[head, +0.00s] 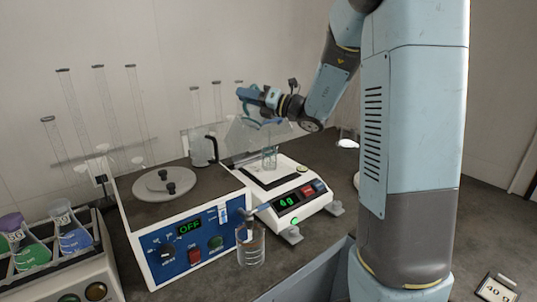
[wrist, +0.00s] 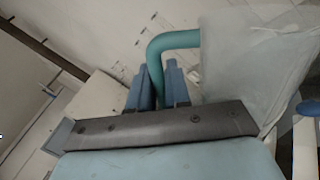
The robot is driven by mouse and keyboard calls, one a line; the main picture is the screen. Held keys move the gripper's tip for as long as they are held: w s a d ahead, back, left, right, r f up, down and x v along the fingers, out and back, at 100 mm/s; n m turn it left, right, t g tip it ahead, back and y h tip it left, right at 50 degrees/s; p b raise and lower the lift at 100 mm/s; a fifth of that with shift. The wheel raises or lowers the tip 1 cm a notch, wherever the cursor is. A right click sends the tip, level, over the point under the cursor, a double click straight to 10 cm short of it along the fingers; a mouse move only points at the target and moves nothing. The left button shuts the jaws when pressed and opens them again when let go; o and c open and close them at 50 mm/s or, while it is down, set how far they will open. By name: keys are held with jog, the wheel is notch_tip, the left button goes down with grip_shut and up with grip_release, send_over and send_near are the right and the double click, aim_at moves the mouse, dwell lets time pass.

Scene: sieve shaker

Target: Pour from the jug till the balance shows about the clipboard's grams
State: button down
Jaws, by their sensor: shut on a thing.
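My gripper (head: 249,96) is above the balance in the head view. In the wrist view its blue fingers (wrist: 158,84) are shut on the teal handle of a clear jug (wrist: 255,62). In the head view the jug (head: 246,134) is faint and looks tilted, behind and above the balance (head: 318,201). A clear glass vessel (head: 270,158) stands on the balance's dark pan, below my gripper. The green display (head: 287,203) seems to read 4 g, though the digits are small. The clipboard (head: 497,291) at bottom right reads 40 g. I cannot tell whether anything is flowing.
A blue-fronted hotplate-like device (head: 190,245) showing OFF stands left of the balance. A glass beaker (head: 251,247) holding a tool stands in front. A rack of coloured flasks (head: 95,262) is at lower left. Tall glass cylinders (head: 108,110) and a dark-handled jug (head: 203,150) stand behind.

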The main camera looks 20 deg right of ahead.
jog(key=shift+w+d+r+m+p, duration=0.2)
jog(key=shift+d+r+m+p, duration=0.1)
jog(key=shift+m, duration=0.3)
dwell(2.1)
